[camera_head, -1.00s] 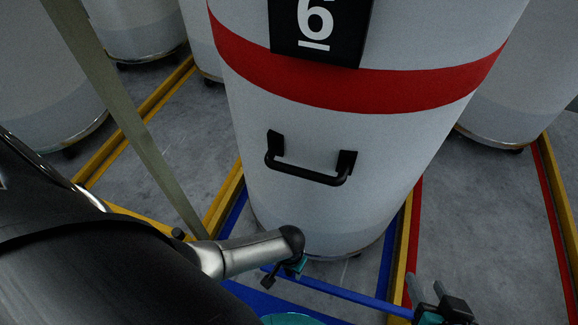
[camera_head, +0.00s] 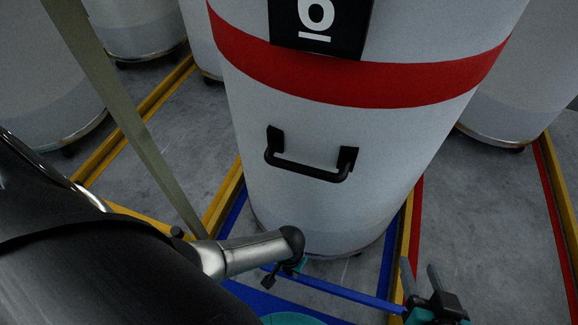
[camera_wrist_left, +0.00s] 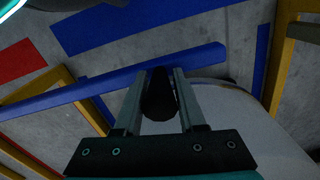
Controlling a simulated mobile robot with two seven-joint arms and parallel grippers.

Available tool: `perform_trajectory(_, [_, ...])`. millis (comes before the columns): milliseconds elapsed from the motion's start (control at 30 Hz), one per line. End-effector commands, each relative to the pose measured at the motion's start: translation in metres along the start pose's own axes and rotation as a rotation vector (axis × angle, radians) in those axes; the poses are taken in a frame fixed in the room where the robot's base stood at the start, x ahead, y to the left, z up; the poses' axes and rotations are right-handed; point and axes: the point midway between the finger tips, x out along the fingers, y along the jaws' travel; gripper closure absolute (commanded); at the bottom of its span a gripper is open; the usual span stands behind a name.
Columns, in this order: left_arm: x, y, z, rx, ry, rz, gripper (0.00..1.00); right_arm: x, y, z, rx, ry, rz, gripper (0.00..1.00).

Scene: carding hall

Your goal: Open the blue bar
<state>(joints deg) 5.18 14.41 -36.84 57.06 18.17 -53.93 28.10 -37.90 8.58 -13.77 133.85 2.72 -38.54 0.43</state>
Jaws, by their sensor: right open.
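The blue bar (camera_head: 345,293) runs low across the front of the big white can (camera_head: 330,215). In the left wrist view the blue bar (camera_wrist_left: 110,88) crosses the picture, and a black grip (camera_wrist_left: 160,95) stands at it near its right end. My left gripper (camera_head: 285,272) is at the bar's left end, partly hidden by my arm. In the left wrist view the fingers of my left gripper (camera_wrist_left: 162,85) are closed around the black grip. My right gripper (camera_head: 420,277) is open and empty, beside the bar's right end.
The can carries a black handle (camera_head: 310,170), a red band (camera_head: 360,85) and a black number sign (camera_head: 318,25). Other white cans (camera_head: 135,25) stand behind. Yellow rails (camera_head: 225,205) and blue and red floor lines edge the bays. Grey floor (camera_head: 475,220) at right is clear.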

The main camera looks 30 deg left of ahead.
Motion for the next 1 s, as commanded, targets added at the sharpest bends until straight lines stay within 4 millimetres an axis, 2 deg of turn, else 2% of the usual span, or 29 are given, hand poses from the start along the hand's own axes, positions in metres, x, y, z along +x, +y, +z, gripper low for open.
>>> perform_trajectory(33, [0.0000,0.0000,0.0000,0.000,0.000,0.000,0.67,0.0000,0.0000,0.0000,0.000,0.000,0.000,0.50])
perform_trajectory(333, [0.0000,-0.0001,0.0001,0.000,0.000,0.000,1.00,0.0000,-0.0001,0.0000,0.000,0.000,0.000,0.50])
perform_trajectory(1000, [0.0001,-0.0005,0.0002,0.000,0.000,-0.001,1.00,0.0001,-0.0001,-0.0001,0.000,0.000,0.000,0.50])
